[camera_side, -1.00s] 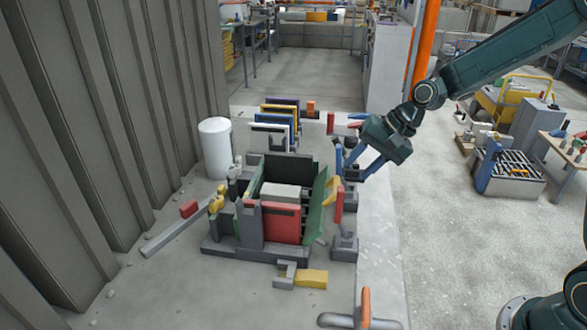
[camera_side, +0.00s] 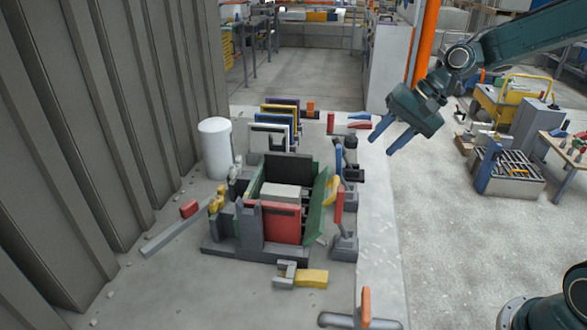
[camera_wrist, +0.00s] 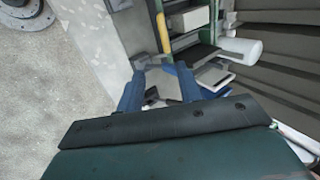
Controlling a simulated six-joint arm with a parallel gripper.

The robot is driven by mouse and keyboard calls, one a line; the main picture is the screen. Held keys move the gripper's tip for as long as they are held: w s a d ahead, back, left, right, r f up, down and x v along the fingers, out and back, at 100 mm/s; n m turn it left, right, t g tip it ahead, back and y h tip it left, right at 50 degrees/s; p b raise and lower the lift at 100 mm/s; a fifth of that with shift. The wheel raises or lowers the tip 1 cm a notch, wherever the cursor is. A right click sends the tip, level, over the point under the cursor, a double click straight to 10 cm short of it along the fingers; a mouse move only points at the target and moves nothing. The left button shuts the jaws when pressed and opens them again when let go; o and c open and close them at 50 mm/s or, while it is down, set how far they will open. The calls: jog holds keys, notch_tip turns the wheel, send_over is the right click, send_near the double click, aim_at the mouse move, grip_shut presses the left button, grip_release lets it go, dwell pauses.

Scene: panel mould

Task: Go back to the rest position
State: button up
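My gripper (camera_side: 381,139) is raised to the right of the panel mould, above the edge of the pale slab, with its two blue fingers apart and nothing between them. It also shows in the wrist view (camera_wrist: 154,82), fingers spread and empty. The panel mould (camera_side: 230,250) stands on the slab with a red front panel (camera_side: 281,223), a green side panel (camera_side: 318,205) leaning outward on the right, and a pale block (camera_side: 284,192) inside. My gripper is clear of the mould and touches nothing.
Several upright panels (camera_side: 268,139) stand behind the mould. A white cylinder (camera_side: 215,148) is at the left, near the ribbed wall (camera_side: 90,130). Clamps with red and yellow handles (camera_side: 339,206) line the mould's right side. An orange post (camera_side: 422,45) rises behind my arm.

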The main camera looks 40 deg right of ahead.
jog(key=s+a+r+n+h, duration=0.1)
jog(key=s+r+n, duration=0.1)
jog(key=s, duration=0.6)
jog(key=s+r+n+h, duration=0.2)
jog(key=s+n, duration=0.2)
jog(key=s, duration=0.4)
jog(key=s+a+r+n+t+h, duration=0.1)
jog(key=s+r+n, duration=0.1)
jog(key=s, duration=0.6)
jog(key=shift+s+a+n+h, duration=0.2)
jog(key=shift+a+n+h, duration=0.1)
jog(key=shift+n, duration=0.2)
